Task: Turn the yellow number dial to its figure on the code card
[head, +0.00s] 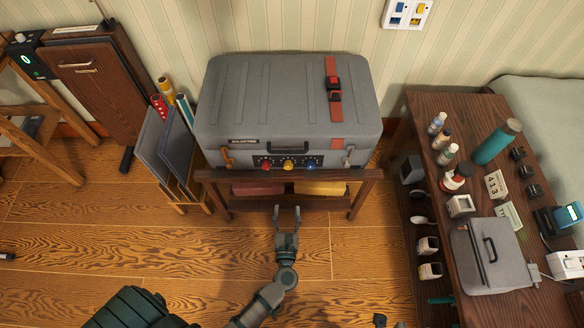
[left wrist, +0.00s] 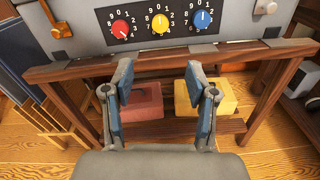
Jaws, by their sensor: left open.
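The yellow dial (head: 288,165) sits between a red dial (head: 266,164) and a blue dial (head: 310,164) on the front of a big grey suitcase (head: 230,95). In the left wrist view the yellow dial (left wrist: 160,23) is ringed by figures; its exact setting is too small to tell. My left gripper (head: 288,209) is open and empty, in front of the stand and apart from the dials; its fingers (left wrist: 161,85) show below them. A small card that seems to read 413 (head: 494,184) lies on the right bench. A dark piece at the bottom edge may be my right gripper (head: 390,322).
The suitcase rests on a wooden stand (head: 365,186) with red and yellow boxes underneath. The bench (head: 470,290) at right holds bottles, a second card (head: 509,215) and a small grey case (head: 470,255). A rack of panels (head: 155,150) stands left. The floor in front is clear.

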